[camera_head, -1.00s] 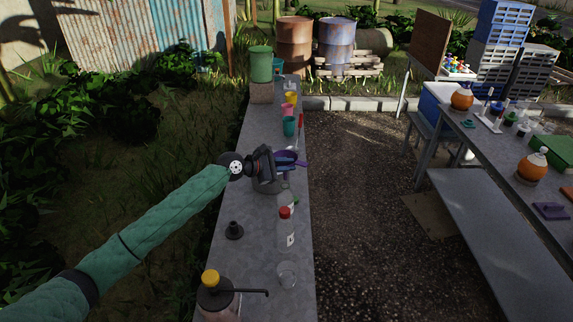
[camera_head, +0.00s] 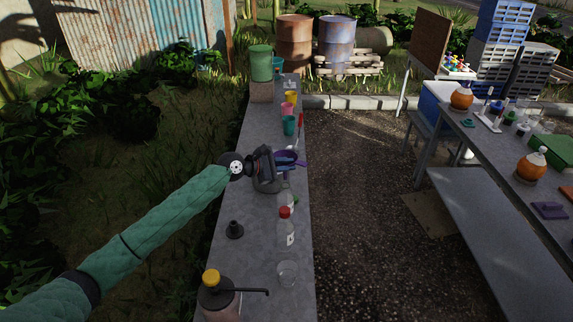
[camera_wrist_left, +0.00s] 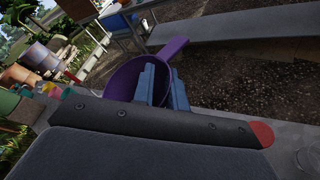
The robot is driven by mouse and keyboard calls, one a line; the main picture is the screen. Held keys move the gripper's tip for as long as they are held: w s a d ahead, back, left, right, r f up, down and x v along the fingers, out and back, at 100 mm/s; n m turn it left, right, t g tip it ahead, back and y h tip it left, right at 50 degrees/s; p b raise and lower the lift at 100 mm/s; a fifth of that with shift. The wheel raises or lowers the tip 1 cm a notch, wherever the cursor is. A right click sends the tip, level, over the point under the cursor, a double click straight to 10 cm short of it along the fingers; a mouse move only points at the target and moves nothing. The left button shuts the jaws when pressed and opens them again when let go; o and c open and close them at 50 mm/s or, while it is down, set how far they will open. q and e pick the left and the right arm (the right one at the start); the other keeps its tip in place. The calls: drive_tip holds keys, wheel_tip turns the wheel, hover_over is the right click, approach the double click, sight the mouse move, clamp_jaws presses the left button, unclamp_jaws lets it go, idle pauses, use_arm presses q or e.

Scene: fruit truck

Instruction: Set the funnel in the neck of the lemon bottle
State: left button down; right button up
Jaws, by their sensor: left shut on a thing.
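A purple funnel (camera_head: 290,156) with a side handle is at my left gripper (camera_head: 284,163), above the narrow grey counter. In the left wrist view, the blue fingers of my left gripper (camera_wrist_left: 163,85) are shut on the wall of the funnel (camera_wrist_left: 125,82), and its handle points up and away. A clear bottle (camera_head: 286,198) stands just below the gripper, with something green beside it; its neck is mostly hidden, and I cannot tell whether the funnel touches it. I cannot tell for sure that it is the lemon bottle. My right gripper is not in view.
A red-capped clear bottle (camera_head: 286,230) and a clear cup (camera_head: 288,273) stand nearer on the counter (camera_head: 256,250). Coloured cups (camera_head: 289,125) line the far end.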

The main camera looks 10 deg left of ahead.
use_arm(q)
drive_tip(key=shift+f+b, duration=0.6)
drive_tip(key=shift+f, duration=1.4)
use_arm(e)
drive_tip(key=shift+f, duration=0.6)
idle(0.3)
use_arm(q)
drive_tip(key=c, duration=1.3)
unclamp_jaws()
drive_tip(key=shift+c, duration=0.2)
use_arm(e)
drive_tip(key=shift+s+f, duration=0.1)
